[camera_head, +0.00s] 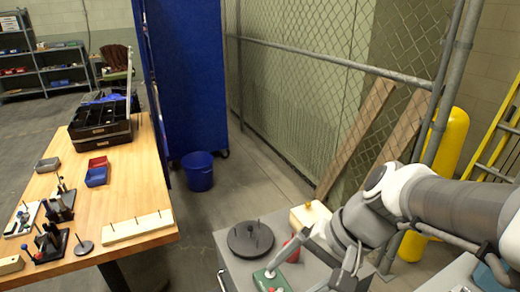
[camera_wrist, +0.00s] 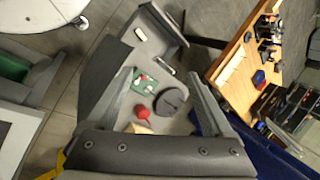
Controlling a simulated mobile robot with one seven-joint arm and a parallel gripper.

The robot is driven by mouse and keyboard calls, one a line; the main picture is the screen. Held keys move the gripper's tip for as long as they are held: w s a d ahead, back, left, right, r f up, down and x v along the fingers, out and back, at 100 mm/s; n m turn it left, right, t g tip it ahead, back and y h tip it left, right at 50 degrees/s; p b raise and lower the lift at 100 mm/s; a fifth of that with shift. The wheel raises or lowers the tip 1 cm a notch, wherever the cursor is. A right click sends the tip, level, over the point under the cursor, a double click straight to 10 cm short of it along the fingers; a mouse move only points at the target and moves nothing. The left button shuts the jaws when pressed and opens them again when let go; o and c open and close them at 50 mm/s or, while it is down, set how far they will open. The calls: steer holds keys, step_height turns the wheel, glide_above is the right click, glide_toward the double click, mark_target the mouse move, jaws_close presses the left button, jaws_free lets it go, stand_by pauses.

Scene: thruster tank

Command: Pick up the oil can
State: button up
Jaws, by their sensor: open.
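A red rounded object that looks like the oil can (camera_head: 292,250) stands on a grey cart top in the head view, partly hidden by my gripper. My gripper (camera_head: 325,262) is over the right part of the cart top. In the wrist view my gripper (camera_wrist: 158,62) is open and empty, its two fingers wide apart.
A dark round disc with pegs (camera_head: 250,238), a green box with buttons (camera_head: 268,281) and a pale wooden block (camera_head: 308,216) crowd around the can. A wooden workbench (camera_head: 135,190) stands left. A blue bucket (camera_head: 198,172) and a mesh fence (camera_head: 300,90) are behind.

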steer(key=w+f+m+t+y+b, duration=0.35)
steer(key=w+f+m+y, duration=0.25)
steer(key=w+f+m, duration=0.45)
steer(key=w+d+f+m+t+h+b, duration=0.1)
steer(key=w+d+f+m+t, duration=0.1)
steer(key=d+f+m, duration=0.2)
steer(key=w+d+f+m+t+h+b, duration=0.1)
steer(key=w+d+f+m+t, duration=0.1)
steer(key=w+d+f+m, duration=0.1)
steer(key=w+d+f+m+t+h+b, duration=0.1)
steer(key=w+d+f+m+t+h, duration=0.1)
steer(key=d+f+m, duration=0.3)
steer(key=shift+w+d+f+m, duration=0.25)
steer(key=shift+f+m, duration=0.35)
steer(key=shift+m, duration=0.05)
steer(key=b+x, duration=0.1)
steer(key=x, duration=1)
steer(key=shift+w+d, duration=0.1)
steer(key=shift+w+r+b+x, duration=0.1)
steer(key=shift+r+b+x, duration=0.1)
steer(key=shift+x, duration=1.3)
steer(key=shift+w+r+b+x, duration=0.1)
steer(key=shift+b+x, duration=0.05)
steer(key=shift+x, duration=1.4)
steer(key=shift+d, duration=0.15)
